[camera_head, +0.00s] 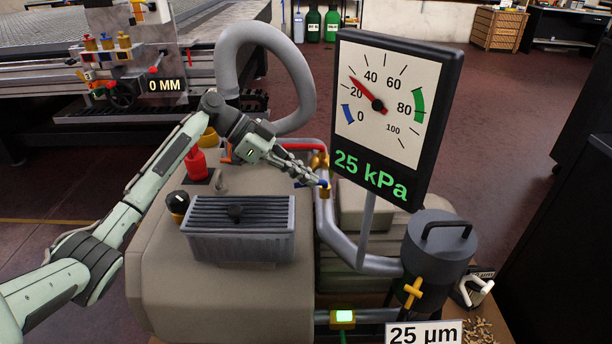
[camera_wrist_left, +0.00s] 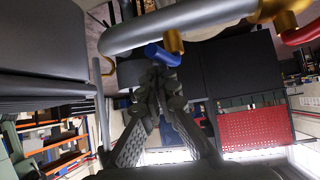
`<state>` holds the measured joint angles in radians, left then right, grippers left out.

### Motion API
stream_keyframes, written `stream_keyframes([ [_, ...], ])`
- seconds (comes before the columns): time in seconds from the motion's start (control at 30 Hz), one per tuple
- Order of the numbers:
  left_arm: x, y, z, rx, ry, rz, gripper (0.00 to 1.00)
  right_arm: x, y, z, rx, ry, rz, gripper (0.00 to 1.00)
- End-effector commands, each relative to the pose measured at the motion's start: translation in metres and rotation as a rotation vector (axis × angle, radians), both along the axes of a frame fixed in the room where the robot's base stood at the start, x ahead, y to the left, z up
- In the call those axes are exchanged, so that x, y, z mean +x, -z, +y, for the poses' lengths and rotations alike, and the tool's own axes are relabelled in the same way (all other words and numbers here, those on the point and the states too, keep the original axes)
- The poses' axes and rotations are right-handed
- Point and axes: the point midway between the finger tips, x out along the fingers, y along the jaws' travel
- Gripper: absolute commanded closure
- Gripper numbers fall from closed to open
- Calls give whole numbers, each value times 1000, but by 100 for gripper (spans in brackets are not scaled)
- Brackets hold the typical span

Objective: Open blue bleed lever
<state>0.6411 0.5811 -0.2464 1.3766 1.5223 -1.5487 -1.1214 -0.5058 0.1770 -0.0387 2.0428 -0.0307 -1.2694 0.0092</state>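The blue bleed lever (camera_head: 323,183) sits on a small brass valve (camera_head: 325,192) on the grey pipe, left of the gauge post. My left gripper (camera_head: 316,180) reaches it from the left. In the left wrist view the blue lever (camera_wrist_left: 160,55) lies just beyond my fingertips (camera_wrist_left: 158,73), beside its brass fitting (camera_wrist_left: 173,42). The fingers come together at the tips, and nothing shows between them. I cannot tell whether the tips touch the lever. My right gripper is not in view.
A gauge (camera_head: 388,105) reading 25 kPa stands right of the lever. A red lever (camera_head: 298,146) on a brass valve is just above. The beige pump body (camera_head: 220,295), a ribbed grey block (camera_head: 240,245) and a curved grey hose (camera_head: 300,80) surround my arm.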

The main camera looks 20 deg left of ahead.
Motion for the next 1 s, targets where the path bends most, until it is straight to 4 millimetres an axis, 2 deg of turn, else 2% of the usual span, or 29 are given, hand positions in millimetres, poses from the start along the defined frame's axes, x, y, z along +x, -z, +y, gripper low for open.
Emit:
stream_keyframes([
  [0.4, 2, 3, 3, 4, -2, 4, 100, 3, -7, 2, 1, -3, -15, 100],
  [1.0, 3, 3, 0, 4, -2, 5, 100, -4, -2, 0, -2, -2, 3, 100],
])
